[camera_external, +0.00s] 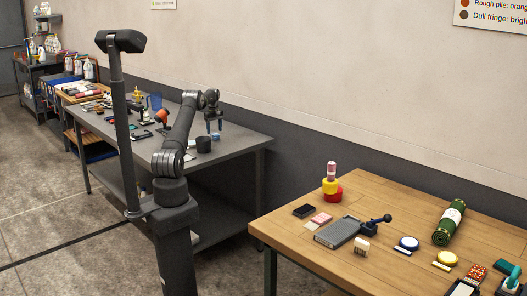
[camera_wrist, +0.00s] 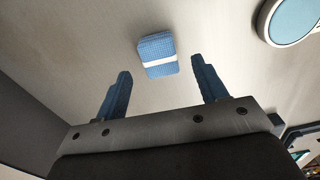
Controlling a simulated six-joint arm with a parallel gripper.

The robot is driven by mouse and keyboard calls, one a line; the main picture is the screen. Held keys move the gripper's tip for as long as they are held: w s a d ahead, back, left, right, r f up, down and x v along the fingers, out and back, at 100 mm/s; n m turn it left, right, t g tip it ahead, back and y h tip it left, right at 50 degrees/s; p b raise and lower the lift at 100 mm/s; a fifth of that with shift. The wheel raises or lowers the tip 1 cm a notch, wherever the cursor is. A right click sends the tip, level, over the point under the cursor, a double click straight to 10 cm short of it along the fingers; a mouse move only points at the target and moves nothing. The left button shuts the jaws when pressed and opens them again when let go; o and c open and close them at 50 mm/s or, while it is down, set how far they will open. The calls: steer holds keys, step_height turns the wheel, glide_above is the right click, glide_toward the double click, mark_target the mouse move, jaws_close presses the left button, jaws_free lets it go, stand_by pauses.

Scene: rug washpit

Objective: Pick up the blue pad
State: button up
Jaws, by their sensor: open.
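The blue pad (camera_wrist: 158,45) is a small block with a white band across it. It lies on the grey table (camera_wrist: 60,35) in the wrist view, just beyond my fingertips and between their lines. My gripper (camera_wrist: 161,66) is open and empty, with one blue finger on each side. In the external view my gripper (camera_external: 214,129) points down over the far right part of the grey table (camera_external: 235,143). A small blue patch (camera_external: 217,136) just below it appears to be the pad, partly hidden by the fingers.
A round pale-blue disc with a light rim (camera_wrist: 294,18) is at the wrist view's upper right. A dark cylinder (camera_external: 203,145) stands near my gripper. An orange-topped item (camera_external: 162,116) and a blue container (camera_external: 154,101) stand further left. A wooden table (camera_external: 375,200) with several items is at right.

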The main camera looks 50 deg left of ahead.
mark_target(215, 134)
steer(key=shift+s+d+f, duration=0.1)
steer(key=shift+d+f, duration=0.1)
steer(key=shift+f, duration=1.7)
steer(key=c, duration=1)
steer(key=shift+c, duration=0.2)
steer(key=shift+r, duration=0.1)
